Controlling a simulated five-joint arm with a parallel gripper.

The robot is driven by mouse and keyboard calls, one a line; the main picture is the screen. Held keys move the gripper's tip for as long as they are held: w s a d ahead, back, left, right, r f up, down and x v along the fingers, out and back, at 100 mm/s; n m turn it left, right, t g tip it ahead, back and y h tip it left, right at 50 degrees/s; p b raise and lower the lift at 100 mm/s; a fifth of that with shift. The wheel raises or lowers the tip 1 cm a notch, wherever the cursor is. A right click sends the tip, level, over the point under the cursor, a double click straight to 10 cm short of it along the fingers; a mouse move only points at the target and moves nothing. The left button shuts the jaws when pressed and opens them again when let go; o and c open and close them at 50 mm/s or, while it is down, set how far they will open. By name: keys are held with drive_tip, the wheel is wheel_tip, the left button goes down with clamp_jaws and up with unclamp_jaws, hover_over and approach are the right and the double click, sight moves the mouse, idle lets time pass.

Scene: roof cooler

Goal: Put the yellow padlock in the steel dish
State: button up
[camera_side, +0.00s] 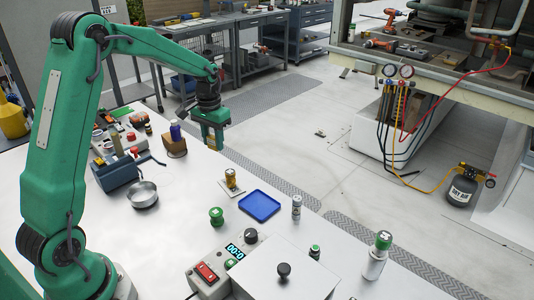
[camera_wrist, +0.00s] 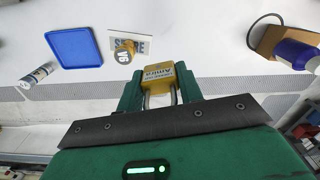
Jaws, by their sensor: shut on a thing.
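My gripper (camera_side: 212,143) is in the air above the far edge of the bench. In the wrist view its green fingers (camera_wrist: 159,88) are shut on the yellow padlock (camera_wrist: 158,73), with the grey shackle pointing back toward the palm. In the side view only a small yellow part of the padlock (camera_side: 211,151) shows below the fingers. The steel dish (camera_side: 143,194) is a round, shallow bowl on the bench, left of and nearer than my gripper. Its inside looks empty. It is not in the wrist view.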

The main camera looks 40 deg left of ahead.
drive_tip(key=shift+s, duration=0.1)
drive_tip(key=s+d+m, duration=0.1)
drive_tip(key=s+d, duration=0.1)
drive_tip(key=s, duration=0.7)
drive_tip(key=s+d+r+m, duration=0.1)
drive_tip(key=s, duration=0.9)
drive_tip(key=shift+d, duration=0.35)
drive_tip(key=shift+s, duration=0.1)
hover_over(144, 198)
wheel_tip(144, 198, down, 7)
drive_tip(key=shift+f, duration=2)
drive_tip(key=shift+f, duration=0.1)
